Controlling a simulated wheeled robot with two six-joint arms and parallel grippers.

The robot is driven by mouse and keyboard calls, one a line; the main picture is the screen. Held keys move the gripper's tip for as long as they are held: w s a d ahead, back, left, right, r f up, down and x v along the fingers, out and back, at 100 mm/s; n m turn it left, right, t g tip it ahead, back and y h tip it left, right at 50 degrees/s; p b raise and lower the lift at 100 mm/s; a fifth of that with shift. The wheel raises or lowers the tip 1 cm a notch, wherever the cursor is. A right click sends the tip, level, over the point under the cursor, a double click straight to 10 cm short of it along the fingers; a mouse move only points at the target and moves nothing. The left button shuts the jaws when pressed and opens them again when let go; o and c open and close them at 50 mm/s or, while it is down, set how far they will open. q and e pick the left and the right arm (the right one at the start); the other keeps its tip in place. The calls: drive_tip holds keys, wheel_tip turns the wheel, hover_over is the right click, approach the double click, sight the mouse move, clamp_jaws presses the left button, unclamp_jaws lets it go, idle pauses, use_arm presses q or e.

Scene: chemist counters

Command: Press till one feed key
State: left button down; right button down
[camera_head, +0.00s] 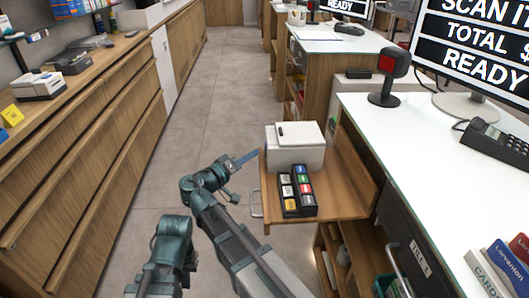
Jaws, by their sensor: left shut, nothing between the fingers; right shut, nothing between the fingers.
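A small black keypad (298,191) with two columns of coloured and pale keys lies on a wooden pull-out shelf (340,204). A white printer (295,147) stands right behind it. My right gripper (250,158) is shut and empty, just left of the printer and shelf corner, and apart from the keypad. Its narrow fingers point right. My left gripper (190,263) is shut and empty at the lower left, over the floor and well away from the keypad; its fingers are hard to make out. A black drawer front (418,256) is labelled TILL 1.
A white counter (410,150) is at the right, with a scanner (391,77), a monitor (480,45) and a card terminal (497,143). A metal handle (256,206) sticks out at the shelf's left side. Wooden drawers (85,150) line the left; the grey aisle is clear.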

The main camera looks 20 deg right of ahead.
drive_tip(key=shift+s+d, duration=0.1)
drive_tip(key=shift+d, duration=0.1)
idle(0.5)
drive_tip(key=shift+d, duration=0.25)
drive_tip(key=shift+s+d, duration=0.15)
drive_tip(key=shift+d, duration=0.2)
idle(0.5)
drive_tip(key=shift+a, duration=0.1)
drive_tip(key=shift+w+a, duration=0.25)
drive_tip(key=shift+a, duration=0.45)
drive_tip(key=shift+a, duration=0.1)
